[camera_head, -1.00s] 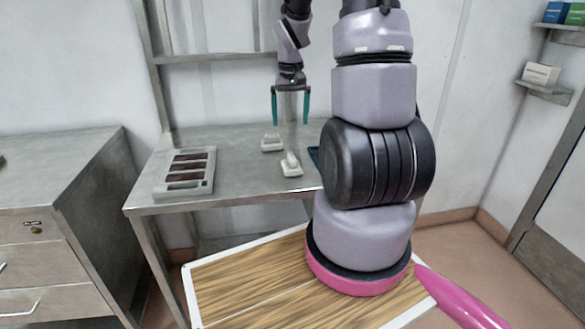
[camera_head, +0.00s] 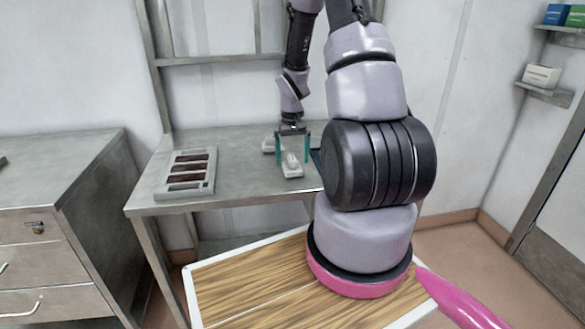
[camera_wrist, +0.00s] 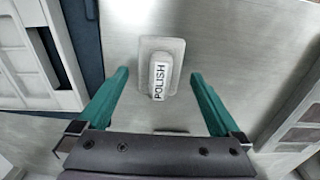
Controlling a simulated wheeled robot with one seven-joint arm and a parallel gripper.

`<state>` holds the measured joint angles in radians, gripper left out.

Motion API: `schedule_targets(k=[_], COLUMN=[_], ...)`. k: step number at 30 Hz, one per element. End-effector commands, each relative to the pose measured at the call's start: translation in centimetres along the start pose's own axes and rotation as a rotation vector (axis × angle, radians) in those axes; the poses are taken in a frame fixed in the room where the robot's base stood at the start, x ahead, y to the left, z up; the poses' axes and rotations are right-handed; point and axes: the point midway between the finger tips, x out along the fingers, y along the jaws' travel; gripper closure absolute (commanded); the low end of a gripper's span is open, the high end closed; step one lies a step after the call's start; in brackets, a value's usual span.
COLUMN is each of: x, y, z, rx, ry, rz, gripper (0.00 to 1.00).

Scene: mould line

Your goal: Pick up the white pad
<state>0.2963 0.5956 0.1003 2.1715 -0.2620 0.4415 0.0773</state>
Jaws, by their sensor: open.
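A pale grey-white pad (camera_head: 292,170) with a raised handle lies on the metal table, near its front edge. In the wrist view the pad (camera_wrist: 149,48) shows a rounded square base and a handle labelled POLISH. My gripper (camera_head: 292,162) is open, pointing down over this pad. In the wrist view my gripper's teal fingers (camera_wrist: 160,73) stand apart, one on each side of the pad, with nothing between them touching. How high the tips are above the table is hard to tell.
A grey tray with dark brown bars (camera_head: 212,180) sits at the table's left. A dark blue item (camera_wrist: 88,45) and a pale framed tray (camera_wrist: 50,50) lie on the other side, mostly hidden by my arm in the head view. The table (camera_head: 245,178) is clear between.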

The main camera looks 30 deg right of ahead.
Motion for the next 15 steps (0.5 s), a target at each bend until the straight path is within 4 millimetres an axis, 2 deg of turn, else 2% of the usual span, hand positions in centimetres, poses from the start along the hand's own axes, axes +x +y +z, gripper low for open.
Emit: schedule_targets(k=[4,10,11,15], x=[1.16,1.20,1.19,1.18], y=[0.01,0.02,0.02,0.02], z=[0.01,-0.02,-0.02,-0.02], rx=[0.000,0.000,0.000,0.000], ry=[0.000,0.001,0.001,0.001], rz=[0.000,0.000,0.000,0.000], gripper=[0.00,0.00,0.04,0.57])
